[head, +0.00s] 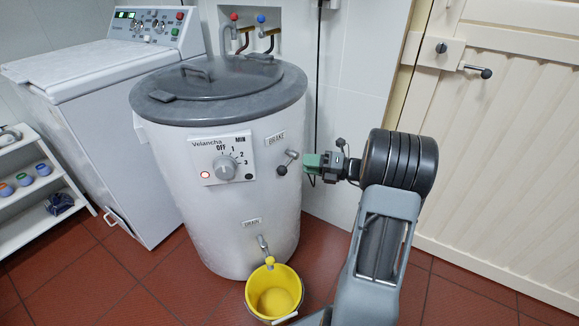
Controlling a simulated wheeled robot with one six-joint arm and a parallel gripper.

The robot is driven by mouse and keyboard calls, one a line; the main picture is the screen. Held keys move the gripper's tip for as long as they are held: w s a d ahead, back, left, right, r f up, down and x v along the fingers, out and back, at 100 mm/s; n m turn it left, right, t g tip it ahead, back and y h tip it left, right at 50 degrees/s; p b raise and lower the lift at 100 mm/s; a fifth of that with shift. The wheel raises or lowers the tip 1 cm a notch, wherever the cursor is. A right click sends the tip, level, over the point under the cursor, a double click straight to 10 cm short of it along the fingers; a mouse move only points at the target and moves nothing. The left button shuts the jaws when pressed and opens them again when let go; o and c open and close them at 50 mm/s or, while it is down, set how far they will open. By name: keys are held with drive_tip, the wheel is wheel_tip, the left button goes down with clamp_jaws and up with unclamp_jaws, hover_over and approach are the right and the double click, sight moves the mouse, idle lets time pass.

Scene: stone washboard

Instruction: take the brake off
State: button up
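The brake lever (287,163) is a short metal lever with a dark round knob at its lower left end. It sits on the right side of the white, grey-lidded tub machine (160,230), below a small BRAKE label (275,138). My gripper (312,162), with green parts at its front, is just right of the lever, at about the same height. A small gap seems to show between them. Whether its fingers are open or shut is too small to tell. The tub's front panel has a timer dial (224,168) and a lit red lamp (205,174).
A yellow bucket (257,305) stands under the drain tap (264,246). A white washing machine (120,130) is at the left, beside a shelf rack (50,215). Wall taps (262,20) are behind the tub. A cream door (520,150) is at the right, with red tiled floor in front.

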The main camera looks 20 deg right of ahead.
sight(290, 160)
drive_tip(key=shift+b+x, duration=0.85)
drive_tip(key=shift+x, duration=2.25)
clamp_jaws()
